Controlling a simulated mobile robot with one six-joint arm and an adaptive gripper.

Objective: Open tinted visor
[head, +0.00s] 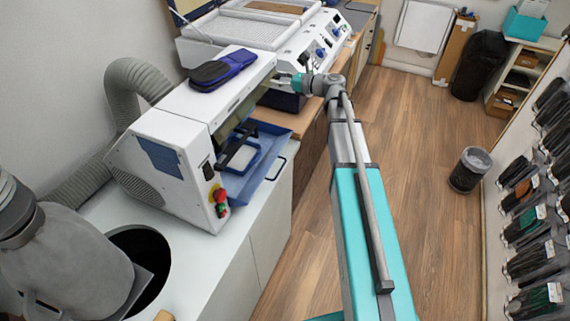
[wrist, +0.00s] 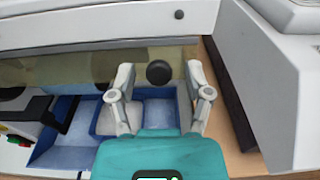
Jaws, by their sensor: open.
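The tinted visor (wrist: 60,70) is a yellowish see-through strip across the front of the white machine (head: 185,130). It hangs down over the machine's front opening. A round black knob (wrist: 158,73) sits near its right end in the wrist view. My gripper (head: 285,79) is at the right end of the machine front. In the wrist view my gripper (wrist: 159,80) is open, with one finger on each side of the knob and a gap to it on both sides. Whether the fingertips reach the knob's depth is unclear. In the head view the knob cannot be made out.
A blue tray (head: 270,172) sticks out below the opening. Red and green buttons (head: 219,200) are on the machine's front corner. A dark blue pouch (head: 222,70) lies on top. Another white machine (head: 310,45) stands close behind my gripper.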

